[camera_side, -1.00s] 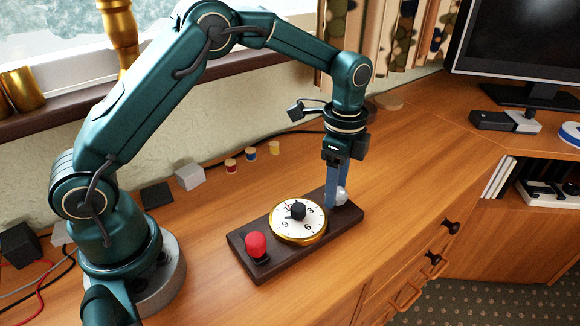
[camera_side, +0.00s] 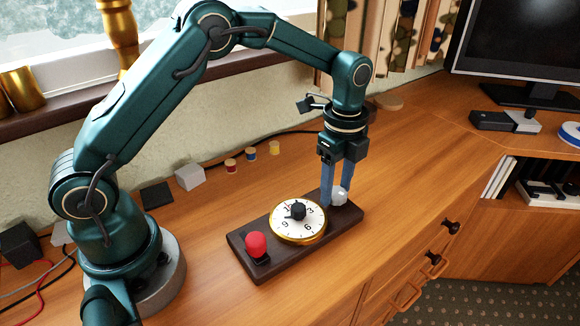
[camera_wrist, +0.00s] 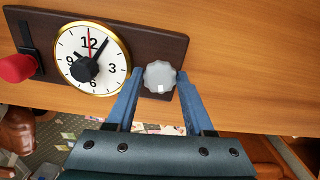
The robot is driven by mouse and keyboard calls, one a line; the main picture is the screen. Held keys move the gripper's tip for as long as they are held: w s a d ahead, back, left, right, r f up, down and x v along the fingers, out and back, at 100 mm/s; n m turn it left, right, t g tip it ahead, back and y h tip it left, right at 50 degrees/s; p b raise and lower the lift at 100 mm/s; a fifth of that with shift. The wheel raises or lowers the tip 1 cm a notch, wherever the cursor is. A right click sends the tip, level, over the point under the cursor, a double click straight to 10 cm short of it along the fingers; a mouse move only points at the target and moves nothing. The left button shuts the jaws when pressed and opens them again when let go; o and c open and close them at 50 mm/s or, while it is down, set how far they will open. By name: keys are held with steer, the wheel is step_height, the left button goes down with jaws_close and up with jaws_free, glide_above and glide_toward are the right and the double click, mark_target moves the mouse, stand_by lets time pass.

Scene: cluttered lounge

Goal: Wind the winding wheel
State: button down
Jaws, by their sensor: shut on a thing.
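The winding wheel (camera_side: 340,196) is a pale grey knob with a scalloped edge. It sits on the right end of a dark wooden board (camera_side: 285,266), and it also shows in the wrist view (camera_wrist: 160,77). My gripper (camera_side: 336,195) points down over that end, its two blue fingers on opposite sides of the wheel. In the wrist view my gripper (camera_wrist: 159,76) is shut on the wheel. A gold-rimmed clock dial (camera_side: 297,227) with a black centre knob (camera_side: 298,210) lies beside the wheel on the board.
A red knob (camera_side: 256,244) on a black lever stands at the board's left end. Several small coloured spools (camera_side: 251,153), a grey block (camera_side: 189,176) and a dark block (camera_side: 156,195) lie behind. The wooden top to the right of the board is clear.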

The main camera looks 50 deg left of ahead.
steer(key=shift+c, duration=1.4)
jaws_free()
